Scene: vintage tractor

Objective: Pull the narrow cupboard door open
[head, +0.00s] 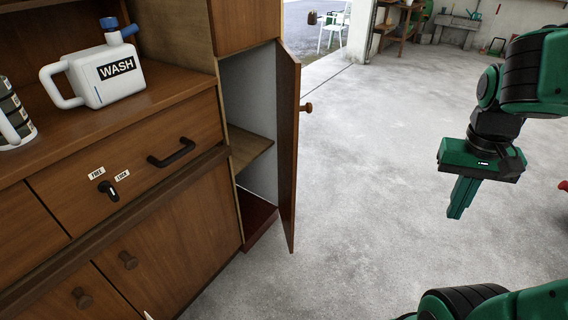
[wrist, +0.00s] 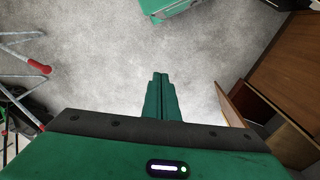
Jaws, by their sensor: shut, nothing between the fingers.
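The narrow cupboard door (head: 288,150) stands wide open in the head view, swung out from the tall cabinet, with a round wooden knob (head: 306,107) on its face. Behind it the cupboard interior (head: 247,125) shows pale walls and a wooden shelf (head: 246,148). My gripper (head: 457,212) is to the right of the door, well apart from it, pointing down over bare floor. Its fingers are together and hold nothing. In the wrist view my gripper (wrist: 160,76) points at the concrete floor, and the open door (wrist: 232,103) shows at the right.
A wooden cabinet with a drawer (head: 140,155) fills the left, with a white WASH jug (head: 100,75) on top. Red-tipped metal legs (wrist: 40,68) stand at the left of the wrist view. Concrete floor (head: 370,190) between door and gripper is clear.

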